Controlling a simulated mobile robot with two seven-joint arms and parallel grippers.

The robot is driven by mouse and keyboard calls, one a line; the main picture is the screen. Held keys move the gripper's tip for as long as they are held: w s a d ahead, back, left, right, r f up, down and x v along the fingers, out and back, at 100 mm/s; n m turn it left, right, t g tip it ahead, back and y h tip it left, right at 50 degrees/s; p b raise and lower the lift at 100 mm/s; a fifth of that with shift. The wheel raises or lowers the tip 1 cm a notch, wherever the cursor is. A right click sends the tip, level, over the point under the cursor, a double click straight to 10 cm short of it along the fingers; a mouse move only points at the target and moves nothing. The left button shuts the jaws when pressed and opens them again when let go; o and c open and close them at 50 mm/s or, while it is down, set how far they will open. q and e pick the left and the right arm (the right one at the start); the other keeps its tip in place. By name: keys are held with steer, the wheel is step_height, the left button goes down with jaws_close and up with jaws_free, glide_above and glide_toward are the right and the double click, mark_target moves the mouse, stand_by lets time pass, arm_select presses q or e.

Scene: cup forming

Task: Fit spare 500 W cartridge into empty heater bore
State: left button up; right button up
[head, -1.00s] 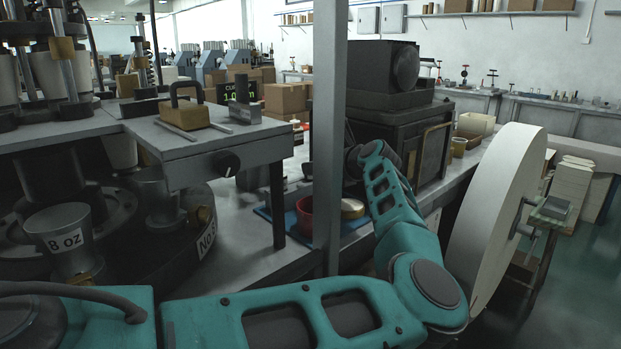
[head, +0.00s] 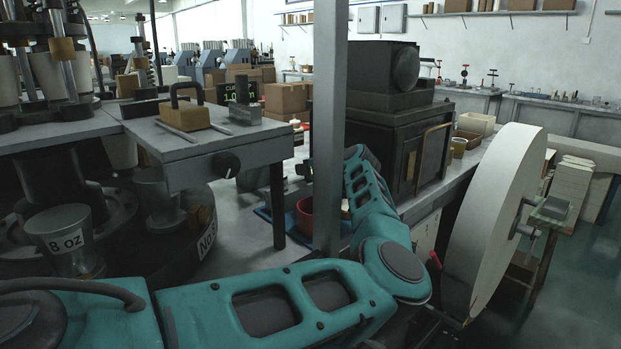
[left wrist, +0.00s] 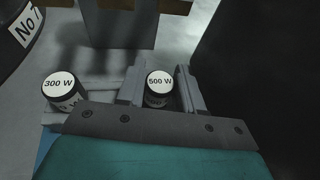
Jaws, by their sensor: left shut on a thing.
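A black cartridge with a white "500 W" end label (left wrist: 159,80) sits between the two grey fingers of my left gripper (left wrist: 160,88) in the left wrist view. The fingers are shut on it. A second black cartridge, labelled "300 W" (left wrist: 62,86), stands to the left, outside the fingers. In the head view my teal left arm bends at the right and reaches back toward the bench, but its gripper is not clearly visible. I cannot pick out the empty heater bore in either view. My right gripper is not in view.
A grey post (head: 329,130) stands in front of the bench. A raised grey shelf (head: 215,152) carries a brass block with a handle (head: 190,112). A dark machine (head: 395,125) and a large pale disc (head: 492,215) stand at the right. A red bowl (head: 304,217) is near the post.

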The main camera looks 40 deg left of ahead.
arm_select(q)
steer(key=c, duration=0.4)
steer(key=shift+r, duration=0.1)
